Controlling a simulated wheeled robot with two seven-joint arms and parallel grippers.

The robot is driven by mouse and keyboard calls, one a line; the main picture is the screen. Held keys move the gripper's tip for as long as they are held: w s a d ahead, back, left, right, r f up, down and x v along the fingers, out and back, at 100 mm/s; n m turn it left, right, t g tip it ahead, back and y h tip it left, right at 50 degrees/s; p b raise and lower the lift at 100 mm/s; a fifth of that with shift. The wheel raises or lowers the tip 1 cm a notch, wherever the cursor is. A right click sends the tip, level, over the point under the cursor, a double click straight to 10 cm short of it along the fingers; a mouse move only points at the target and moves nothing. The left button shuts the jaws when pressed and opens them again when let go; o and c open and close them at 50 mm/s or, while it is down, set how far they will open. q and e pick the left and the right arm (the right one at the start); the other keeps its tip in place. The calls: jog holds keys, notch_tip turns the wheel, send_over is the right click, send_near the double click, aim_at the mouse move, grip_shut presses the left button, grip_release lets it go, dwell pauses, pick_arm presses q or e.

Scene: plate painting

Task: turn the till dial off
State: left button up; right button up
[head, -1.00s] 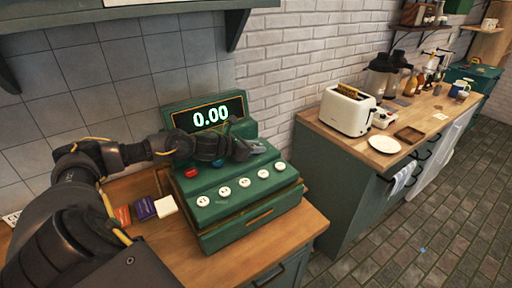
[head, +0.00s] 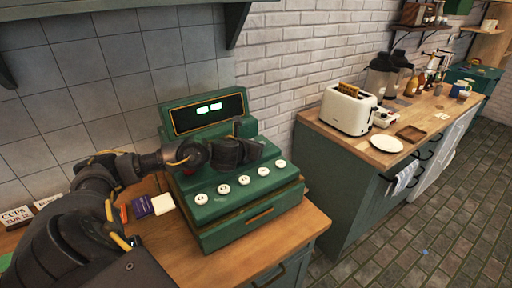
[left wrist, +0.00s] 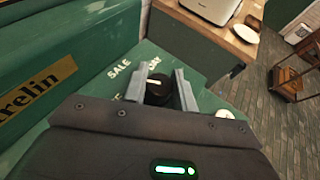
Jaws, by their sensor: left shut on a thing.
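The green till (head: 245,215) stands on the wooden counter, with a row of white round buttons on its sloped front. Its display (head: 207,111) shows two short glowing blocks. In the left wrist view the black dial (left wrist: 157,92) has a pale pointer mark and sits between my fingers. My left gripper (left wrist: 160,88) is shut on the dial. In the head view my left gripper (head: 250,150) covers the dial and part of the till's top. My right gripper is not in view.
Orange, purple and white small blocks (head: 141,206) lie left of the till. A "CUPS" sign (head: 16,218) is at the far left. A second counter to the right holds a white toaster (head: 347,109), a plate (head: 387,144) and jars.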

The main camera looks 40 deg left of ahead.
pick_arm(q)
jog(key=shift+n+g+y, duration=0.5)
jog(key=shift+n+y, duration=1.1)
jog(key=shift+y, duration=0.1)
jog(key=o, duration=1)
jog(key=p+v, duration=0.4)
jog(key=v, duration=0.6)
jog(key=shift+w+d+r, duration=0.1)
jog(key=shift+d+r, duration=0.05)
jog(key=shift+s+d+r, duration=0.1)
jog(key=shift+s+d, duration=0.05)
jog(key=shift+s, duration=0.2)
